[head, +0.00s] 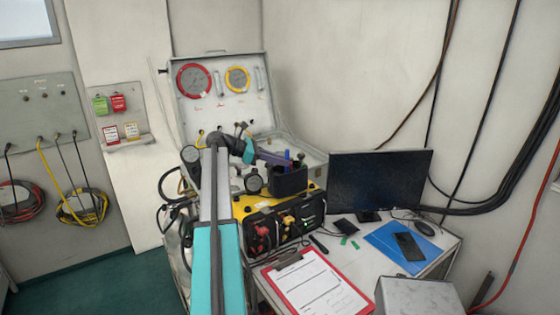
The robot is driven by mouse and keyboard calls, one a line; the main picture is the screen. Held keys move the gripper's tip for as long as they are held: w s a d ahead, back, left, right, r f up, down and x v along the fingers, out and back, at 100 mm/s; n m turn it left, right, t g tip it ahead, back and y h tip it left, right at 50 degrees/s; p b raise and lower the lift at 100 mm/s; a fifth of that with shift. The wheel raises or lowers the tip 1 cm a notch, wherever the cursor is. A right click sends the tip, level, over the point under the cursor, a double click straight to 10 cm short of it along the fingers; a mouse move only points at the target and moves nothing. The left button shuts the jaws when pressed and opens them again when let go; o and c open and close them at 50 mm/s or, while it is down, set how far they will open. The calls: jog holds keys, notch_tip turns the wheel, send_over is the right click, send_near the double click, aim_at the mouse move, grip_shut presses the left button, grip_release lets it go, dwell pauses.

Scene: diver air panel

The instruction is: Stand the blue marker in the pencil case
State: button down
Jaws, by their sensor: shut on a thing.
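The pencil case (289,183) is a dark, open-topped holder standing on top of the yellow equipment case. My gripper (285,161) reaches in from the left, just above its rim. The gripper is shut on the blue marker (287,154), whose upper end sticks up at the fingertips. The marker looks about upright. Its lower end is hidden by the gripper and the case wall, so I cannot tell how deep it sits. A darker pen-like thing stands just right of it.
Behind stands the open gauge panel (222,90). A monitor (380,180) is close on the right. A red clipboard (318,284), a blue folder (385,246) and a phone (408,246) lie on the table.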

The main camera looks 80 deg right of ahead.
jog(key=shift+f+p, duration=0.3)
jog(key=shift+f, duration=0.1)
dwell(0.7)
jog(key=c, duration=1.7)
grip_release()
jog(key=shift+o, duration=0.2)
jog(key=shift+r, duration=0.15)
notch_tip(320, 180, up, 9)
jog(key=p, duration=0.4)
dwell(0.6)
